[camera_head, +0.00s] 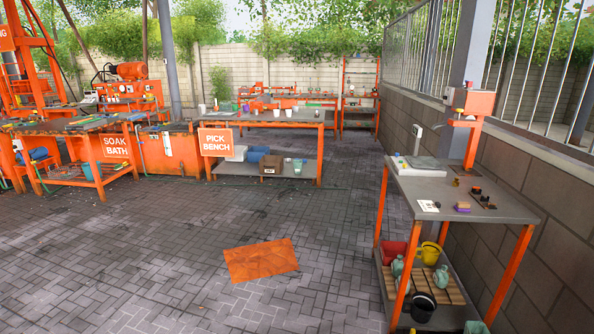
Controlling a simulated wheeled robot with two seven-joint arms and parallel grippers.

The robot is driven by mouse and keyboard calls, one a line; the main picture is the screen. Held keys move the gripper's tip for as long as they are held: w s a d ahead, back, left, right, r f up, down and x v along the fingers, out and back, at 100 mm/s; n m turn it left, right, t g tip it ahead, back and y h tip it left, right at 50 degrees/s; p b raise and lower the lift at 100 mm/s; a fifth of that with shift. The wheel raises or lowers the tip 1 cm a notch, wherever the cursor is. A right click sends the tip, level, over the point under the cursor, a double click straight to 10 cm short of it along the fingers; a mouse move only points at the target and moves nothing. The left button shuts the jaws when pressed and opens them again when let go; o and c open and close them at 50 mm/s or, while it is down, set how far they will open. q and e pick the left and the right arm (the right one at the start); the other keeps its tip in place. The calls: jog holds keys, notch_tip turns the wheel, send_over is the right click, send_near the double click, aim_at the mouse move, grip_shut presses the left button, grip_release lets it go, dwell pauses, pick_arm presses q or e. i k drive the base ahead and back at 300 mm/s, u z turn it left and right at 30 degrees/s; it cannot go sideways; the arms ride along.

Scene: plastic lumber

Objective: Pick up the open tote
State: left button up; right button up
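I cannot make out for certain an open tote in the head view. The lower shelf of the orange bench (265,124) signed PICK BENCH holds a whitish container (237,154), a blue object (258,154) and a brown box (271,165) with a small label. They are too small and far off to tell whether any is an open tote. Neither of my grippers is in view.
An orange mat (261,260) lies on open paving. A workbench (466,200) stands at right by the wall, with buckets and jugs on its lower shelf. The SOAK BATH bench (60,130) stands at left.

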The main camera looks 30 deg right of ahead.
aim_at(298, 167)
jog(key=z, duration=1.2)
jog(key=i, duration=7.75)
jog(key=z, duration=1)
jog(key=i, duration=0.6)
jog(key=u, duration=0.1)
